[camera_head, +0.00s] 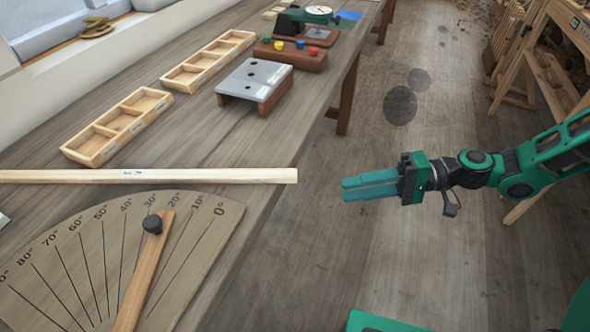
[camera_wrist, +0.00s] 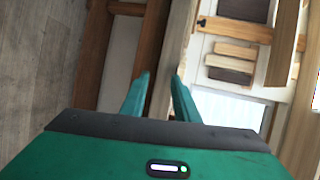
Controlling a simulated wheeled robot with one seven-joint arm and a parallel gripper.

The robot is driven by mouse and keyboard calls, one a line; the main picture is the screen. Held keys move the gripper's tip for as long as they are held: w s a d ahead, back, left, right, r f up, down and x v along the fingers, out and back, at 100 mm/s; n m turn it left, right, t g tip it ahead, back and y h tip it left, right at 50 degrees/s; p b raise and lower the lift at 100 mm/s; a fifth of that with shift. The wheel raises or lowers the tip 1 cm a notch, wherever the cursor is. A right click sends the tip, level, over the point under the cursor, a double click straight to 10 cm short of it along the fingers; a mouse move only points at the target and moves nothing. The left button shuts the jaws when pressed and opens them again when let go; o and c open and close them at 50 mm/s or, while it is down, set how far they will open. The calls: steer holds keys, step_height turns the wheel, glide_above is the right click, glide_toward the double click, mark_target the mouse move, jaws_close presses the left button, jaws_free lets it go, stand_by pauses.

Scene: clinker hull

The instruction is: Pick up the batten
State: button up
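The batten (camera_head: 150,176) is a long, pale wooden strip with a small dark mark on it. It lies across the workbench in the head view, its right end at the bench's front edge and its left end cut off by the frame. My gripper (camera_head: 344,189) is in the air beyond the bench edge, right of the batten's end and apart from it. In the wrist view its two green fingers (camera_wrist: 161,78) stand apart with nothing between them. I cannot pick out the batten in the wrist view.
A wooden angle board (camera_head: 225,215) with a pivoting arm lies in front of the batten. Behind it are divided wooden trays (camera_head: 105,140), a grey-topped block (camera_head: 255,78) and a block with coloured knobs (camera_head: 308,62). Open floor (camera_head: 400,250) surrounds my gripper; wooden trestles (camera_head: 540,60) stand at right.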

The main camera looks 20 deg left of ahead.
steer(key=s+a+r+y, duration=0.2)
steer(key=a+r, duration=0.1)
steer(key=a, duration=0.8)
steer(key=shift+a, duration=0.4)
steer(key=shift+r, duration=0.1)
jaws_close()
step_height(320, 180, up, 3)
steer(key=shift+f, duration=0.2)
steer(key=w+d+r, duration=0.2)
steer(key=d, duration=0.4)
steer(key=w+d+r, duration=0.2)
steer(key=d+r, duration=0.1)
steer(key=d, duration=0.4)
steer(key=shift+w+d, duration=0.15)
steer(key=shift+d, duration=0.05)
